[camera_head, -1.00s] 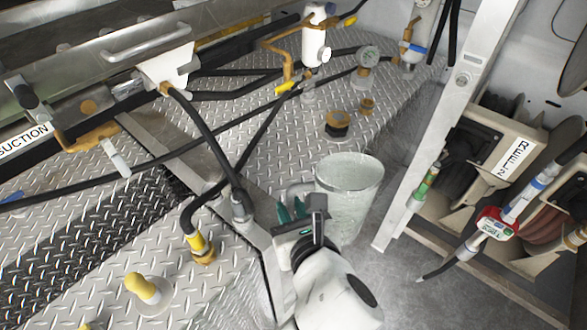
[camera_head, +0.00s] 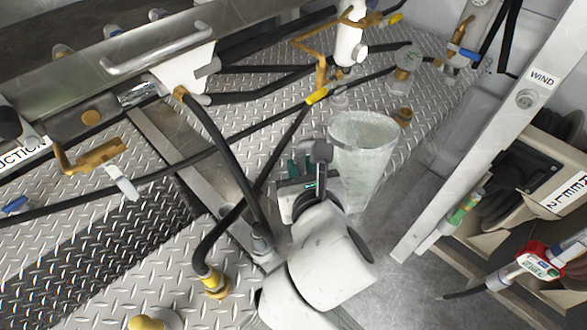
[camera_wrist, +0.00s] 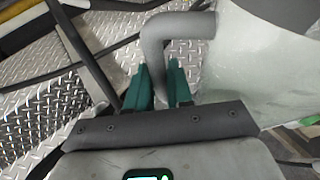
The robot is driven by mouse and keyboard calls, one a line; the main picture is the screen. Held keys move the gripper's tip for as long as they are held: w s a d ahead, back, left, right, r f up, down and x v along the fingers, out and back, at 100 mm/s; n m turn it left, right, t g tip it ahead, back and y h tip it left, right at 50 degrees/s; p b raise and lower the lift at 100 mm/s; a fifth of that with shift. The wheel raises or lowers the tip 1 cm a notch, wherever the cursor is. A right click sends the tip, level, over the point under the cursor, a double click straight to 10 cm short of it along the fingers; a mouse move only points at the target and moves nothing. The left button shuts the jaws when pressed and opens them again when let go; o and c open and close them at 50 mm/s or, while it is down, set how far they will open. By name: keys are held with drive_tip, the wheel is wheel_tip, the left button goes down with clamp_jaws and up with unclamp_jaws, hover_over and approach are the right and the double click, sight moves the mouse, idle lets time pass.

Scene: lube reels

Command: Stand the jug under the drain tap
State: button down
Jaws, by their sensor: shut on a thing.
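The jug (camera_head: 362,160) is a tall, cloudy, translucent vessel with a wide rim and a grey handle (camera_wrist: 180,25) on its left side. My gripper (camera_head: 305,168) is shut on the handle, with the green fingers (camera_wrist: 158,88) on either side of it in the wrist view. The jug looks nearly upright; I cannot tell whether its base is clear of the floor. A brass tap with a white outlet (camera_head: 95,160) is at the left near the SUCTION label. Another brass pipe or tap (camera_head: 322,68) is behind the jug. I cannot tell which is the drain tap.
Black hoses (camera_head: 225,165) cross the tread-plate deck (camera_head: 60,190) left of the jug. A light upright post (camera_head: 500,130) and hose reels are at the right. Grey floor (camera_head: 405,210) is open between jug and post.

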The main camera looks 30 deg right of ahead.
drive_tip(key=w+d+f, duration=0.1)
drive_tip(key=w+f, duration=0.8)
drive_tip(key=f, duration=0.2)
drive_tip(key=shift+w+b, duration=0.4)
drive_tip(key=shift+b, duration=0.05)
drive_tip(key=shift+f, duration=0.25)
drive_tip(key=c, duration=1)
unclamp_jaws()
